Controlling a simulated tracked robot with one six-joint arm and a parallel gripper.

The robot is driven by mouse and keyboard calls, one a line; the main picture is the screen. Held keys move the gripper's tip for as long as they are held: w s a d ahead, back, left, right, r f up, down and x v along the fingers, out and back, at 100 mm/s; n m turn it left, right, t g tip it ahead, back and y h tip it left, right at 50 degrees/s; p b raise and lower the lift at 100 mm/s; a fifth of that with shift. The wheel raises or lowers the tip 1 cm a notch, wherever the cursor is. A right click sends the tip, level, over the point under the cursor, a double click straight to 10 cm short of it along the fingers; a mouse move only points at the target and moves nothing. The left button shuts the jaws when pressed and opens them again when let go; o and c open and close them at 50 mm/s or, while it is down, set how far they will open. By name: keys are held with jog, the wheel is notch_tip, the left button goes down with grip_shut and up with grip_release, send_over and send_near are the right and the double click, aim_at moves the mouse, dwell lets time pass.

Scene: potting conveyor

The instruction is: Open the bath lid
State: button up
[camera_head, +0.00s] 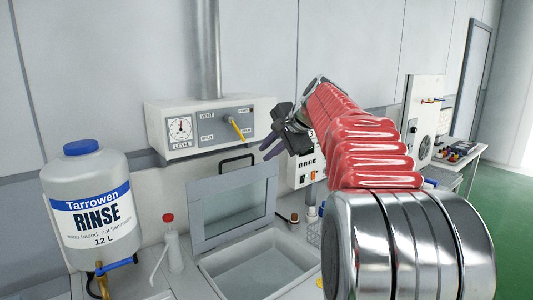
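The bath lid (233,210) is a clear panel in a grey frame, with a black handle (237,160) at its top edge. It stands raised, tilted back at the rear of the bath. The bath (205,264) is an open grey basin below it, with its inside in plain view. My gripper (267,148) is up and to the right of the handle, apart from the lid in the picture. Its two dark purple fingers show a gap between them, and I see nothing held.
A large rinse bottle (92,205) with a tap stands at the left. A white bottle with a red cap (172,243) stands left of the bath. A control box (200,128) with a gauge and yellow lever hangs above the lid. A panel (308,165) is behind my gripper.

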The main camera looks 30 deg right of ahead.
jog(key=shift+c, duration=0.3)
jog(key=shift+a, duration=0.2)
jog(key=shift+c, duration=0.9)
jog(key=s+a+f+n, duration=0.1)
jog(key=s+a, duration=0.1)
jog(key=a, duration=0.1)
jog(key=s+a+f+n, duration=0.1)
jog(key=a, duration=0.2)
jog(key=s+a+f+n+g, duration=0.1)
jog(key=s+a, duration=0.1)
jog(key=a, duration=0.1)
jog(key=shift+s+a+n, duration=0.3)
grip_shut()
jog(key=s+a+f+n+g, duration=0.1)
jog(key=s+a+f+n, duration=0.3)
jog(key=s, duration=0.5)
jog(key=s+a+f+n+g, duration=0.1)
jog(key=s+a+f+n, duration=0.3)
jog(key=s+a+f, duration=0.3)
jog(key=s+a+f+n+g+h, duration=0.1)
jog(key=s+a+f+n, duration=0.4)
jog(key=s+f, duration=0.3)
jog(key=s, duration=0.2)
jog(key=shift+s+a+f, duration=0.2)
jog(key=shift+s+f, duration=0.1)
jog(key=shift+f, duration=0.05)
